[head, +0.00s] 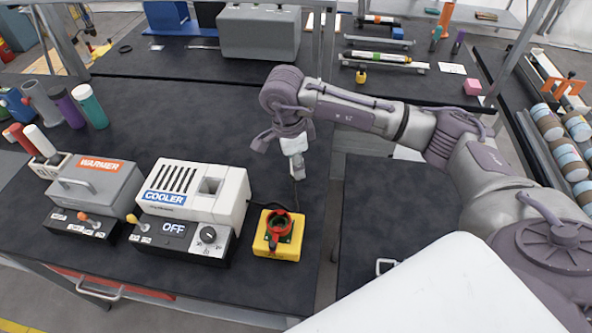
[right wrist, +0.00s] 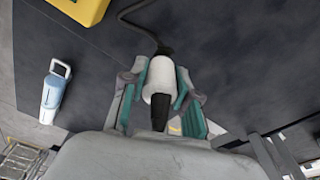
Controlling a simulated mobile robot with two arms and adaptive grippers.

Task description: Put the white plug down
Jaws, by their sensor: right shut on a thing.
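My right gripper (head: 290,138) comes in from the right above the dark table, behind the yellow box. It is shut on the white plug (right wrist: 160,75), which sits between its teal-lined fingers (right wrist: 158,100) in the right wrist view. A black cable leaves the plug's far end there. In the head view the white plug (head: 294,146) shows below the fingers. I cannot tell whether it touches the table. The white cooler (head: 200,190) reads OFF on its front. The yellow box (head: 279,247) with a red and green socket stands to its right. My left gripper is out of view.
The grey warmer (head: 95,185) stands left of the cooler, with several bottles (head: 90,105) behind. The table (head: 190,115) is clear behind the cooler. A gap separates it from the right table (head: 385,200). A white and blue object (right wrist: 53,95) lies left in the wrist view.

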